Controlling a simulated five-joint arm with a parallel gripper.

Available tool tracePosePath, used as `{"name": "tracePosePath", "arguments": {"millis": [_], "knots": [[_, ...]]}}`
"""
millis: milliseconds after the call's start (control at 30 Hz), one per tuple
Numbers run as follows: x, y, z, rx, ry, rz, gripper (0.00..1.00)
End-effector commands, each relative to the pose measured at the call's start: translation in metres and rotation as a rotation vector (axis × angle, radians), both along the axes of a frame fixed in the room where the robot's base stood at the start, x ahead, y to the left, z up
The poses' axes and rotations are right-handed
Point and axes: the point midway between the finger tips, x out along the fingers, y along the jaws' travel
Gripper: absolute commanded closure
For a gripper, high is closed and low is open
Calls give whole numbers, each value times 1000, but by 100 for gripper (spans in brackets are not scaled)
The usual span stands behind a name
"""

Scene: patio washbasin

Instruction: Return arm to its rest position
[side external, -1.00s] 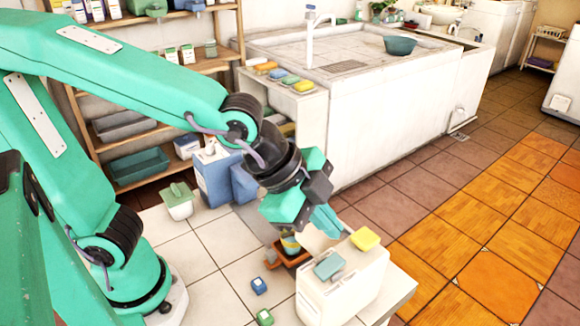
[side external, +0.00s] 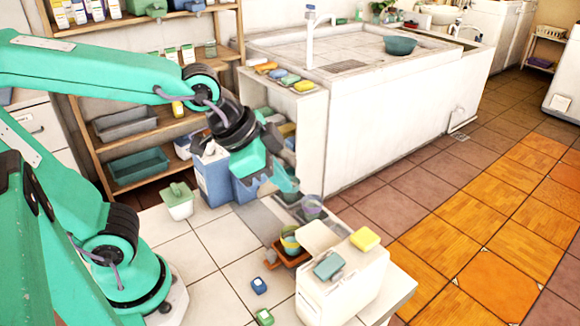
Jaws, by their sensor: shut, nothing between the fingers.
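My gripper (side external: 290,192) hangs at the end of my green arm, pointing down and to the right, left of the white basin. It is shut with nothing held. It is in the air in front of the blue containers (side external: 214,175). Below and to the right of it stand a cream box (side external: 345,295) with a teal sponge (side external: 329,266) and a yellow sponge (side external: 365,239) on top, and a brown tray (side external: 283,258) with a striped cup (side external: 290,240).
A white basin counter (side external: 400,130) with a faucet and teal bowl (side external: 399,46) stands behind. Wooden shelves (side external: 155,120) with bins are at the left back. Orange floor tiles at right are clear.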

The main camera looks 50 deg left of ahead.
Motion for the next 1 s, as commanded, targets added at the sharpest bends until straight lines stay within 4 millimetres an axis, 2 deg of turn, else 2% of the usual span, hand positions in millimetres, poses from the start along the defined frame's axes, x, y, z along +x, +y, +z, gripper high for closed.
{"name": "tracePosePath", "arguments": {"millis": [33,200,400,600,1000], "knots": [[-4,16,2,-15,8,76,100],[-21,58,3,-66,46,311,100],[-40,89,2,-111,73,512,100],[-49,98,1,-129,85,588,100],[-49,98,1,-129,86,590,100]]}}
